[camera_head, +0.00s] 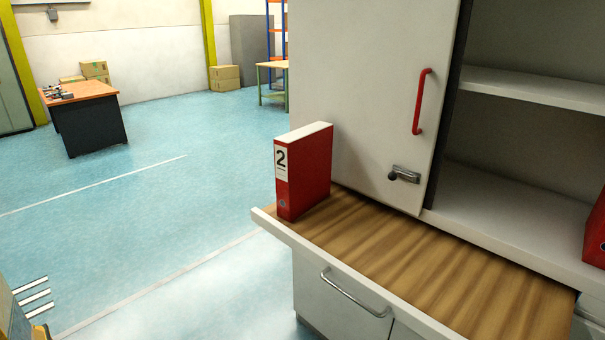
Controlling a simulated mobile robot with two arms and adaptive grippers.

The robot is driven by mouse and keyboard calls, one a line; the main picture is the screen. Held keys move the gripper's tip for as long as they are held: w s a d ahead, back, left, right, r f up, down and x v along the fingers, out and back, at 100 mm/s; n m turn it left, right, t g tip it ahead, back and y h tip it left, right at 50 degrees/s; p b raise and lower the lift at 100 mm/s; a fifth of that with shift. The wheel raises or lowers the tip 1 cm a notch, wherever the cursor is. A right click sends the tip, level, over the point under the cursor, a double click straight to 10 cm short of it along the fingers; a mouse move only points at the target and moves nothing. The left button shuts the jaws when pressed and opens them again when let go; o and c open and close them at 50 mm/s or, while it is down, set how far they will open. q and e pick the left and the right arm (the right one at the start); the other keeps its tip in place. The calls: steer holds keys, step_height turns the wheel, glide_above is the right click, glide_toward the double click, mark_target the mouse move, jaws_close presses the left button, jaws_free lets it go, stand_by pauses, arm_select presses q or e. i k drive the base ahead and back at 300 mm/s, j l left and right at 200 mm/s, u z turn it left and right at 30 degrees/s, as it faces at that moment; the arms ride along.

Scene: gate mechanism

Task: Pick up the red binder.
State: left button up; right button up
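A red binder (309,172) with a white label marked "2" stands upright on the wooden counter (430,270), at its left end. Its spine faces the left front and its top looks white. It is close to the white cabinet door, and I cannot tell whether they touch. Part of another red object (595,237), which looks like a second binder, shows at the right edge inside the cabinet.
The tall white cabinet door (365,90) with a red handle (422,101) and a latch (404,174) rises behind the counter. Open shelves (540,89) are on the right. The counter right of the binder is bare. Open blue floor lies to the left, with a desk (87,115) farther back.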

mark_target(304, 156)
steer(key=j+z, duration=0.1)
steer(key=z, duration=0.4)
steer(key=i+j+z, duration=0.25)
steer(key=j, duration=0.15)
steer(key=j+z, duration=0.2)
steer(key=j, duration=0.25)
steer(key=i+j+z, duration=0.1)
steer(key=j+z, duration=0.15)
steer(key=j, duration=0.2)
steer(key=j+z, duration=0.25)
steer(key=j, duration=0.25)
steer(key=i, duration=0.05)
